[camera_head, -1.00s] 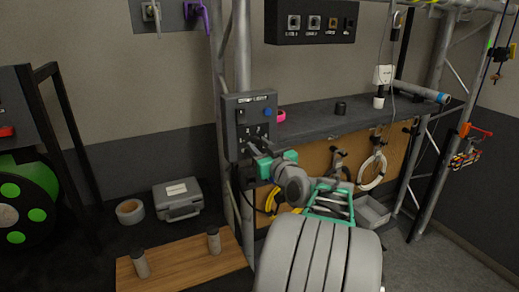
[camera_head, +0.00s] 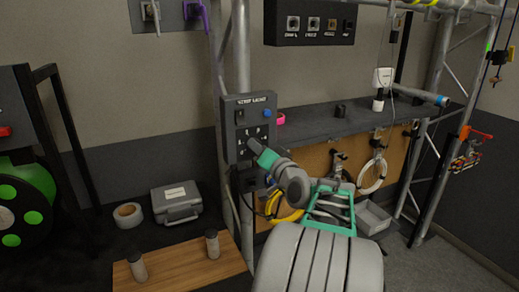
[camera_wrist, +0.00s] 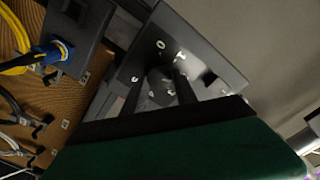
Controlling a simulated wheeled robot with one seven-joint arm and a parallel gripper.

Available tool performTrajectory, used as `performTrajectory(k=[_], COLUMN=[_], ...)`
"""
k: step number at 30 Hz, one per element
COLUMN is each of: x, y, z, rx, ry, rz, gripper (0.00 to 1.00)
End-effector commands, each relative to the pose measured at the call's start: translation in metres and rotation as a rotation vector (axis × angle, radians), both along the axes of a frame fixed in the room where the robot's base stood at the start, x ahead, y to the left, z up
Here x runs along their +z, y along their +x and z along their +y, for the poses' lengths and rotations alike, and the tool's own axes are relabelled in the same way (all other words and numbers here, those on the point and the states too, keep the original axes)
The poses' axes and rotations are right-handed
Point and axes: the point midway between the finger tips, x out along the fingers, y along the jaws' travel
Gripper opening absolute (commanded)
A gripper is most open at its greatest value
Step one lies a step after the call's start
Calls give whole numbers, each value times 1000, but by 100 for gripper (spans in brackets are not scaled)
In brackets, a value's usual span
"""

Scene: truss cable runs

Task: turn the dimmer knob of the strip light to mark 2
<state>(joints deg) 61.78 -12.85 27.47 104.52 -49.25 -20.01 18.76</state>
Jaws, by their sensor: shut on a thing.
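The strip light's dark control box (camera_head: 232,135) is fixed to the truss upright left of the shelf. Its label reads STRIP LIGHT, with a small black switch and a blue button above the dial. My gripper (camera_head: 252,143) reaches the dial on the lower face from the front right. In the wrist view the two dark fingers of my gripper (camera_wrist: 160,82) stand on either side of the dark dimmer knob (camera_wrist: 158,76) and are shut on it. White marks ring the knob. The fingers partly hide the knob, and I cannot read which mark it points to.
A dark shelf (camera_head: 315,121) runs right of the box, with a pink ring (camera_head: 280,118) and a black cup-like piece (camera_head: 340,111). A yellow cable coil (camera_head: 285,207) hangs below. A grey case (camera_head: 177,203) and a tape roll (camera_head: 128,214) lie at the left.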

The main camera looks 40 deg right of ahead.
Motion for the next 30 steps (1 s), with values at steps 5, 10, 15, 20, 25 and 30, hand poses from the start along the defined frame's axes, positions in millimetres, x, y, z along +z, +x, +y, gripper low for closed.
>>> performTrajectory(k=[5, 10, 15, 20, 25, 30], x=[0, 0, 0, 0, 0, 0], y=[0, 0, 0, 0, 0, 0], z=[0, 0, 0, 0, 0, 0], rx=[1, 1, 1, 1, 0, 0], ry=[41, 55, 55, 55, 55, 55], rz=[-13, -17, -17, -17, -16, -16], gripper=[0, 0, 0, 35, 48, 56])
